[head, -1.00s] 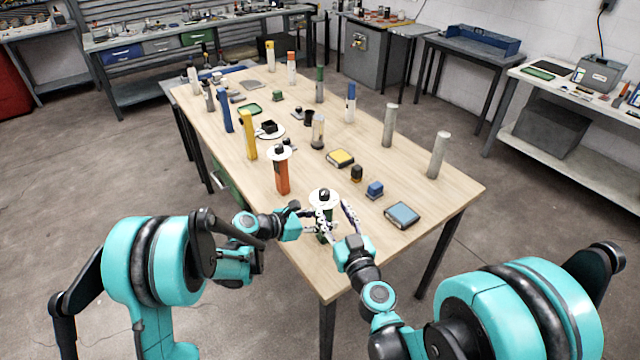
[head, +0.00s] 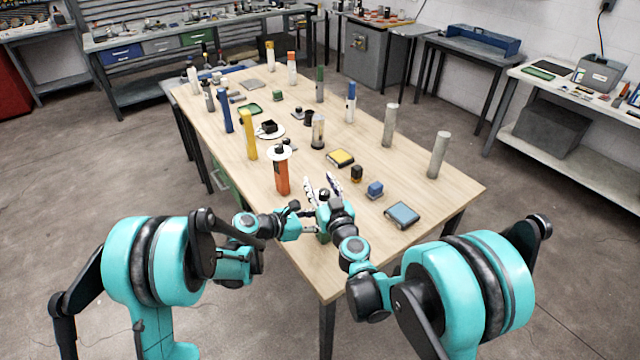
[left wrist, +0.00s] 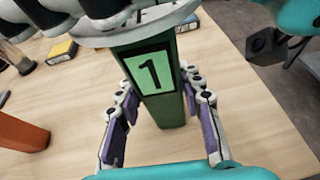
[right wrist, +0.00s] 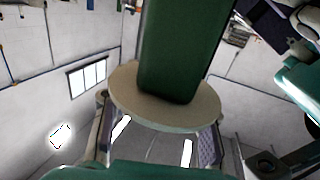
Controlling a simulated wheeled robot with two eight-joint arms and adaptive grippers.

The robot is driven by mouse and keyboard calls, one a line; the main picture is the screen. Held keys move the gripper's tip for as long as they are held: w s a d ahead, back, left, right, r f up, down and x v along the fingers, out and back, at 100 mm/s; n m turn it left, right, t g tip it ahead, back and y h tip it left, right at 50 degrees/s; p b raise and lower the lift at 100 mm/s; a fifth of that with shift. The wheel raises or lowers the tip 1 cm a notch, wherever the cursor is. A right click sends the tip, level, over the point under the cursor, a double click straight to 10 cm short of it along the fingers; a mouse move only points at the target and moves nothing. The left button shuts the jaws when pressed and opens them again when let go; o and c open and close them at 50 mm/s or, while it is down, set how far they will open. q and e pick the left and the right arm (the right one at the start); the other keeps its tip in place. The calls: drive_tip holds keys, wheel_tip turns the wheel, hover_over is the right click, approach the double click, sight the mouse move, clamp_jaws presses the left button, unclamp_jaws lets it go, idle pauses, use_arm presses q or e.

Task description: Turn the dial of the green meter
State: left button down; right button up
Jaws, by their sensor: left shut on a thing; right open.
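The green meter is an upright green post (left wrist: 160,65) with a label "1", a pale disc near its top and a dark dial (head: 324,193) above. In the head view it stands at the table's near end, mostly behind my grippers. My left gripper (head: 310,220) is shut on the post, one finger on each side, below the label. My right gripper (head: 320,180) is open at the meter's top, its fingers on either side of the dial. In the right wrist view the pale disc (right wrist: 165,112) hides the dial, so contact cannot be told.
An orange post (head: 282,178) with a similar disc stands just behind and left. A yellow box (head: 340,158), a small blue block (head: 375,189) and a blue-grey box (head: 403,214) lie to the right. Several upright posts stand farther back. The table's near right corner is bare.

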sight(319, 194)
clamp_jaws()
